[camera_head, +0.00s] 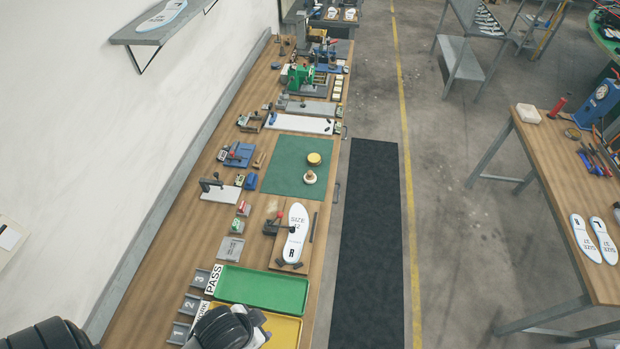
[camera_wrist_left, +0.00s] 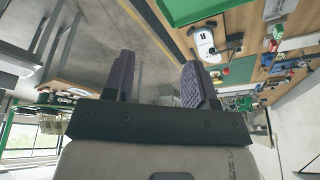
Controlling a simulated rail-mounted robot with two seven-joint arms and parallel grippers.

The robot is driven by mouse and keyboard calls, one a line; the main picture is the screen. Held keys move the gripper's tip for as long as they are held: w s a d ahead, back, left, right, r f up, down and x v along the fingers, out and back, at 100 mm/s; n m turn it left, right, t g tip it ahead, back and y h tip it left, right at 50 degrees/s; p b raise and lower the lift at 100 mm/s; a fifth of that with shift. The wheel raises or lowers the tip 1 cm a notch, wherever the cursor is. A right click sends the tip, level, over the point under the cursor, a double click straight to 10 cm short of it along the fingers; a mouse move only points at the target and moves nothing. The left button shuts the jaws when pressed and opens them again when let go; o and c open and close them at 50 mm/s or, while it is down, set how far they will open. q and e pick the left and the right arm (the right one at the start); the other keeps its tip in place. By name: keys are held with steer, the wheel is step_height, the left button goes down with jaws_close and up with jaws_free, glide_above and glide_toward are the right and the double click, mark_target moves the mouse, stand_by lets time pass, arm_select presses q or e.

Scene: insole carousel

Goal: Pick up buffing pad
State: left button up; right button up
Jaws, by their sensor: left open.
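A green mat (camera_head: 282,176) lies on the workbench. On it sit a round yellow piece (camera_head: 314,158) and, just nearer, a pale round pad with a knob on top (camera_head: 310,177). The pale one looks like the buffing pad, but it is small and I cannot be sure. My left arm's dark end shows at the bottom of the head view over the trays, well short of the mat. In the left wrist view my left gripper (camera_wrist_left: 158,84) is open, with nothing between its fingers. My right gripper is not in view.
A green tray (camera_head: 224,298) and a yellow tray (camera_head: 297,322) lie at the near bench end. An insole (camera_head: 297,236) sits in a clamp fixture between trays and mat. Small tools line the bench's left side. The floor mat (camera_head: 374,250) to the right is clear.

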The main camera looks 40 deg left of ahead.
arm_select(q)
steer(key=o, duration=0.8)
steer(key=shift+c, duration=0.2)
